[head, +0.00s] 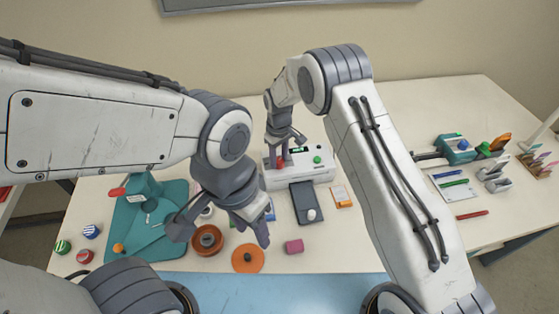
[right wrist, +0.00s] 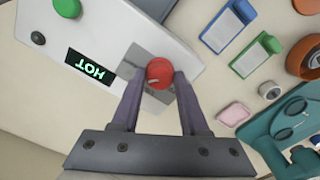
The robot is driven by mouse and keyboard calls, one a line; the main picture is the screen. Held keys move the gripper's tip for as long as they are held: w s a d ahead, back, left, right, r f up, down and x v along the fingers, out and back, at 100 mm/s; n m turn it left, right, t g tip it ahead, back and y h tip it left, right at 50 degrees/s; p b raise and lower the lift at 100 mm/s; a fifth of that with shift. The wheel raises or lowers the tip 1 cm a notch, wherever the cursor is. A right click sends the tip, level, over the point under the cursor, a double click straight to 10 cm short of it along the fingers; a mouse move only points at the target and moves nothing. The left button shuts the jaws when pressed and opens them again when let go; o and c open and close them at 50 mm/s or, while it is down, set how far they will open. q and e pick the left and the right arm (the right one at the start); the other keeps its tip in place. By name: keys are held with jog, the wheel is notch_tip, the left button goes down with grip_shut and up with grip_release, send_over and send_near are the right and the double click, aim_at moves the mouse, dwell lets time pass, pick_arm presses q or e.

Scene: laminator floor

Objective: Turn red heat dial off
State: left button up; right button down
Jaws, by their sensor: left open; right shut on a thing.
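The white laminator (head: 312,172) stands near the back of the table, with a lit green display that reads HOT in the right wrist view (right wrist: 89,67). The red heat dial (right wrist: 159,73) is round, with a pale pointer mark. My right gripper (right wrist: 160,77) has its two fingers against opposite sides of the dial. In the head view my right gripper (head: 283,156) reaches down to the laminator's left part, and its fingers mostly hide the dial. A green knob (right wrist: 67,7) is on the same panel. My left gripper (head: 220,232) is open and empty above the table's front.
A dark slab with a white knob (head: 303,202) lies in front of the laminator. A teal device (head: 150,220), orange discs (head: 247,258) and a pink block (head: 293,246) surround my left gripper. Tools and pens lie at right. The table's back right is clear.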

aim_at(279, 160)
jog(key=shift+n+b, duration=0.85)
jog(key=shift+n, duration=0.95)
jog(key=shift+w+r, duration=0.1)
jog(key=shift+c, duration=2.1)
grip_release()
notch_tip(279, 160, up, 10)
jog(key=b, duration=0.3)
jog(key=shift+r, duration=0.2)
